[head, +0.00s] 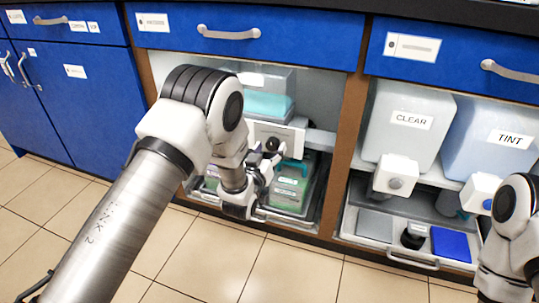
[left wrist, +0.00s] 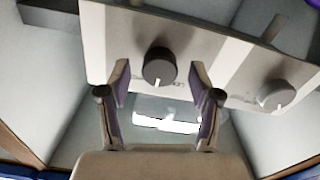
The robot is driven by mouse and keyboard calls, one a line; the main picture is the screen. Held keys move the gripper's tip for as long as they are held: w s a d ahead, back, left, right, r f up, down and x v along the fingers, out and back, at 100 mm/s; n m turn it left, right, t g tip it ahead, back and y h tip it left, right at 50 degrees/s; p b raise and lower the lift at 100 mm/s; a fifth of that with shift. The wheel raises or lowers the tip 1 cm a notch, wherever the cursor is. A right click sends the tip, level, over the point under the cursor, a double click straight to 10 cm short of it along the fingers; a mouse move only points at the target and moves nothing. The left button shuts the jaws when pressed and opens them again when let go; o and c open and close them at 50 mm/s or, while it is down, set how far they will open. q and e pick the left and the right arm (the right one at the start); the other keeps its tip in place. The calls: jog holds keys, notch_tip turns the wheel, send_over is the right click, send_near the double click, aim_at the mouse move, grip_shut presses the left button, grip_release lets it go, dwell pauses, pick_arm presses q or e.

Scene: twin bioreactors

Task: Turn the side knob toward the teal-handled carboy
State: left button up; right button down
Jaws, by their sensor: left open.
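A white control panel (head: 258,130) sits in the open middle cabinet bay; it also shows in the left wrist view (left wrist: 215,60). A dark round knob (left wrist: 160,67) with a white mark pointing down is on it, and shows in the head view (head: 272,145). A lighter grey knob (left wrist: 277,95) is at the right in the wrist view. My left gripper (left wrist: 160,84) is open, its fingers on either side of the dark knob; contact cannot be told. The teal-handled carboy (head: 291,188) stands below the panel, to the right. My right gripper is out of view.
A purple-topped container (head: 211,176) is partly hidden behind my left arm. The CLEAR tank (head: 408,130) and TINT tank (head: 490,150) stand in the right bay above a pull-out tray (head: 386,247). Wooden posts frame the bay. The tiled floor in front is clear.

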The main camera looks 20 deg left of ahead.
pick_arm(q)
jog(key=c, duration=1.1)
jog(key=shift+c, duration=0.2)
jog(key=shift+r+m+p, duration=0.2)
jog(key=shift+m+p, duration=1.3)
jog(key=shift+m, duration=0.2)
jog(key=m+p, duration=0.2)
jog(key=m, duration=0.1)
jog(key=shift+f+m+p, duration=0.15)
jog(key=shift+m+p, duration=0.4)
jog(key=shift+m, duration=0.65)
